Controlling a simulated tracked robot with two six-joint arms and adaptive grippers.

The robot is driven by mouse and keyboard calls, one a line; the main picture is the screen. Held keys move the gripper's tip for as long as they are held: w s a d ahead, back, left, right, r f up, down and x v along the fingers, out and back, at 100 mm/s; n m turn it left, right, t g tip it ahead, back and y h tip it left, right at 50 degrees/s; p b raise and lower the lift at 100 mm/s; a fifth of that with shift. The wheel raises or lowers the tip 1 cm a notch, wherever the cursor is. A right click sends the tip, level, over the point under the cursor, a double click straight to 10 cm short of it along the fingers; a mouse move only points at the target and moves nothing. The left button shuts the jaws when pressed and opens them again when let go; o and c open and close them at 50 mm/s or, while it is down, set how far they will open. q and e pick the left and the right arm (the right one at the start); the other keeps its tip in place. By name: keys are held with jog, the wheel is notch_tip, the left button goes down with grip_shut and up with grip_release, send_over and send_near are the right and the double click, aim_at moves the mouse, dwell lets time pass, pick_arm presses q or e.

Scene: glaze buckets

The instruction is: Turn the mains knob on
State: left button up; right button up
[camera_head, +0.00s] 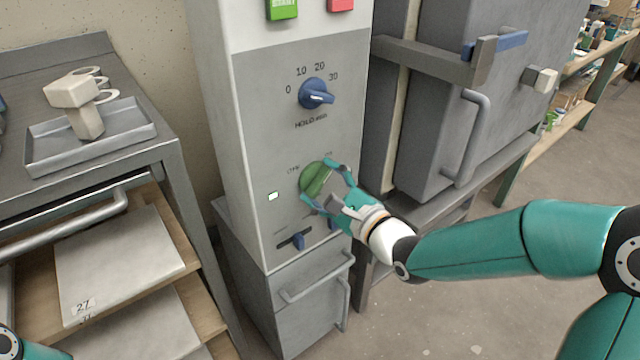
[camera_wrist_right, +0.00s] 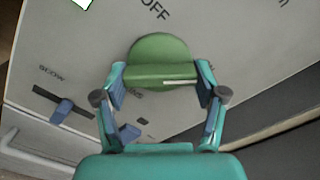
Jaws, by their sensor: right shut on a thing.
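The green mains knob (camera_head: 314,179) is on the grey front panel (camera_head: 255,110) of the control cabinet, below the blue hold knob. It also shows in the right wrist view (camera_wrist_right: 158,52), a round disc with a raised bar. "OFF" is printed near it; the other label is mostly hidden by my gripper. My right gripper (camera_head: 325,184) reaches in from the right and is shut on the knob, one finger on each side of its bar. In the right wrist view its fingers (camera_wrist_right: 160,82) flank the bar. Of my left arm only a small part shows at the lower left corner.
The blue hold knob (camera_head: 316,94) is above, with green and red buttons at the top. A blue slider (camera_head: 298,241) is below. A small lit white indicator (camera_head: 272,196) is left of the mains knob. The kiln (camera_head: 450,110) with its handle stands close on the right, a shelf rack on the left.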

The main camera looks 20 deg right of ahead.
jog(key=shift+s+d+f+m, duration=0.1)
jog(key=shift+d+f+m, duration=0.05)
jog(key=shift+f+m, duration=0.3)
jog(key=o, duration=1)
jog(key=shift+o, duration=0.7)
jog(key=shift+r, duration=0.2)
jog(key=v, duration=0.7)
jog(key=shift+s, duration=0.2)
